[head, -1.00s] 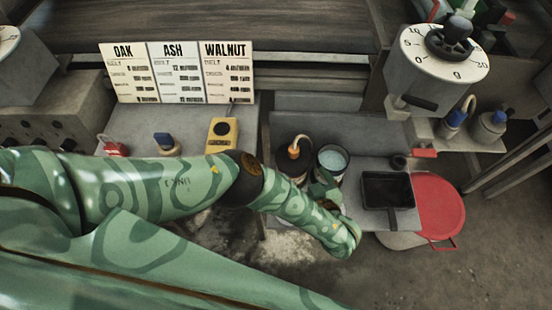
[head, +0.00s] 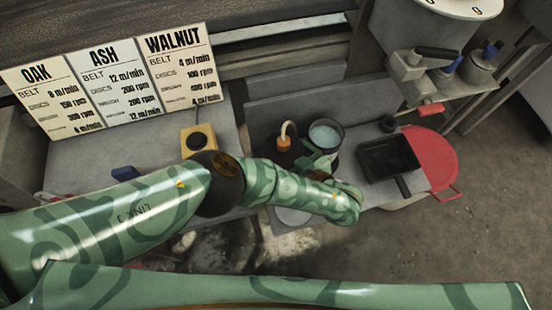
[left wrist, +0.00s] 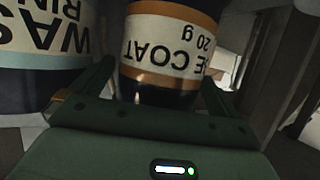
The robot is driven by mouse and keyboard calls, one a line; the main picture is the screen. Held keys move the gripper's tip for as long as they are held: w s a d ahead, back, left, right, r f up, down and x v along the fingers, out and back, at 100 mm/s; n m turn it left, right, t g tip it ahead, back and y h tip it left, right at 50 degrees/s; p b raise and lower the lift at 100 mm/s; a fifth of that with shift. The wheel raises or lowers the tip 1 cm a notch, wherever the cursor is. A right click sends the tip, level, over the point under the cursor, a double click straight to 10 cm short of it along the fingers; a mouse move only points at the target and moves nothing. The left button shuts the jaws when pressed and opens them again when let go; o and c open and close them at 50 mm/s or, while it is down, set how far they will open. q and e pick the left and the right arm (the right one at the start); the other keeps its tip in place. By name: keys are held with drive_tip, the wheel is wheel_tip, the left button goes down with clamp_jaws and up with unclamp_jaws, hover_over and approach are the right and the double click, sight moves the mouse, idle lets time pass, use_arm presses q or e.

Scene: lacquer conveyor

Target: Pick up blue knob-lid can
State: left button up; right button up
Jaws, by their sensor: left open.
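Two grey cans with blue tops stand on the shelf at the upper right of the head view. The right one (head: 482,68) seems to have a blue knob lid; the left one (head: 447,72) is partly hidden. My left gripper (head: 322,166) is over the middle bench, far from both, its fingers partly hidden by my arm. In the left wrist view the open fingers (left wrist: 155,88) stand either side of an orange-banded can (left wrist: 168,45), labelled "E COAT 20 g". I cannot tell whether they touch it. My right gripper is not in view.
A rinse pot (head: 325,135) with pale liquid stands close by the orange-topped can (head: 284,143). A black tray (head: 388,157) and a red round lid-like thing (head: 432,160) lie to the right. A yellow device (head: 198,140) is at left. The floor at lower right is clear.

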sight(288, 147)
use_arm(q)
drive_tip(key=shift+c, duration=0.7)
drive_tip(key=c, duration=1.3)
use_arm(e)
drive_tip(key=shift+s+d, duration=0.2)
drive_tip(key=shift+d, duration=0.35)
use_arm(q)
drive_tip(key=shift+r, duration=0.15)
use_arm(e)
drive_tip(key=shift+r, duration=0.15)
